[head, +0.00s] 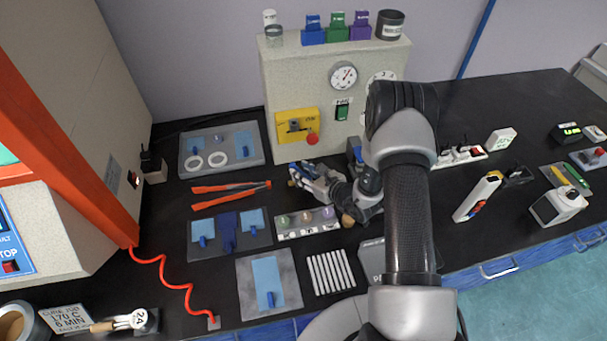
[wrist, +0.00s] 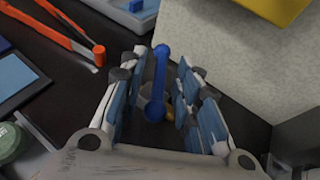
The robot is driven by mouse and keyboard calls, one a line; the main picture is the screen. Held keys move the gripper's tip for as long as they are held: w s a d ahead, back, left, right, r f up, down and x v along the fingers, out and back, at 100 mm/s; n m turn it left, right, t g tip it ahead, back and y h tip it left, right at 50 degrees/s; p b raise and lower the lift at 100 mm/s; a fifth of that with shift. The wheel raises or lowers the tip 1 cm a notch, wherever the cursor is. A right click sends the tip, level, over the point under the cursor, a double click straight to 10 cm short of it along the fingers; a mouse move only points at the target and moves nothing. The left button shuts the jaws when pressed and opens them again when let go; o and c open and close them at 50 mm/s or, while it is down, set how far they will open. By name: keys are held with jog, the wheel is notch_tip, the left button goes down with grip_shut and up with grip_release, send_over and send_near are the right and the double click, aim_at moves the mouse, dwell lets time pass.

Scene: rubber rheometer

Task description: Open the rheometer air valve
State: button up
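The air valve shows in the wrist view as a blue lever (wrist: 158,82) with rounded ends, with a small brass-yellow part (wrist: 169,112) beside its near end. My gripper (wrist: 153,70) has its two blue-padded fingers apart, one on each side of the lever. Gaps show between the lever and both fingers in that view. In the head view my gripper (head: 305,176) is low over the black bench, in front of the beige machine (head: 275,85). The gripper and arm hide most of the valve there.
A yellow box with a red knob (head: 312,139) is on the machine front, behind my gripper. Orange-handled tongs (head: 230,187) lie to the left. A tray with colored discs (head: 306,224) lies in front. A grey plate with white rings (head: 222,170) is at the back left.

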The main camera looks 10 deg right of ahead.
jog(key=shift+c, duration=0.6)
grip_shut()
